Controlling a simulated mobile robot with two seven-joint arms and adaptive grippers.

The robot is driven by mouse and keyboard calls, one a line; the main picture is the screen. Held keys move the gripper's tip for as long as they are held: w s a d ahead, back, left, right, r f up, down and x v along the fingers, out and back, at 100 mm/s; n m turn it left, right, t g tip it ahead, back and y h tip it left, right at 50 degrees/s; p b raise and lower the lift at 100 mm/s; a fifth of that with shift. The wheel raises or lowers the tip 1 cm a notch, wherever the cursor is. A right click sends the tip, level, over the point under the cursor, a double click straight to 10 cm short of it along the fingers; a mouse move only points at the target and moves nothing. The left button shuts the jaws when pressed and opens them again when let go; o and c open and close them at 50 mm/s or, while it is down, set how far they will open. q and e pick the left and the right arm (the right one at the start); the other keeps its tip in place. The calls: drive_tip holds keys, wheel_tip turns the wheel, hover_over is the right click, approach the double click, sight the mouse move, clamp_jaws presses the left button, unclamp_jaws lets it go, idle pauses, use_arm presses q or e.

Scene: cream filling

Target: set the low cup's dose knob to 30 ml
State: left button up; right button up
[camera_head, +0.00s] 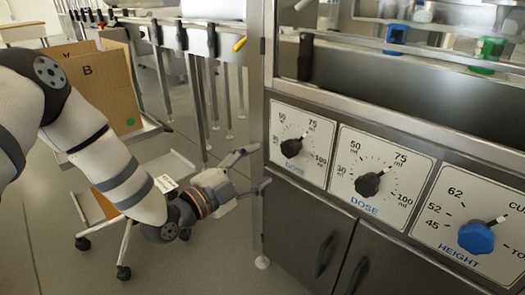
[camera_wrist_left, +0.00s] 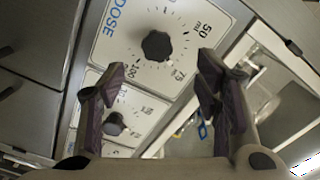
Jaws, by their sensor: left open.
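The left dose knob (camera_head: 291,147) is dark and sits on a white dial panel marked in ml. Its pointer leans to the upper right, toward 75. The middle dose knob (camera_head: 367,184) is also dark, pointing to the upper right near 75. I cannot tell which belongs to the low cup. My left gripper (camera_head: 261,166) is open and empty, just left of the left dial and apart from it. In the left wrist view the fingers (camera_wrist_left: 160,88) are spread, with the left dose knob (camera_wrist_left: 157,45) beyond and between them and the middle one (camera_wrist_left: 114,123) lower down.
A height dial with a blue knob (camera_head: 476,238) is at the right. Blue (camera_head: 396,35) and green (camera_head: 490,50) parts stand behind the machine's metal frame above. A cardboard box (camera_head: 105,85) and a wheeled cart (camera_head: 125,225) are at the left. Floor shows between.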

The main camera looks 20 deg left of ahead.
sight(286, 151)
use_arm(q)
drive_tip(key=b+x, duration=0.2)
drive_tip(key=x, duration=0.9)
drive_tip(key=shift+w+d+f, duration=0.1)
drive_tip(key=shift+d, duration=0.15)
drive_tip(key=shift+c, duration=0.6)
drive_tip(key=c, duration=1.1)
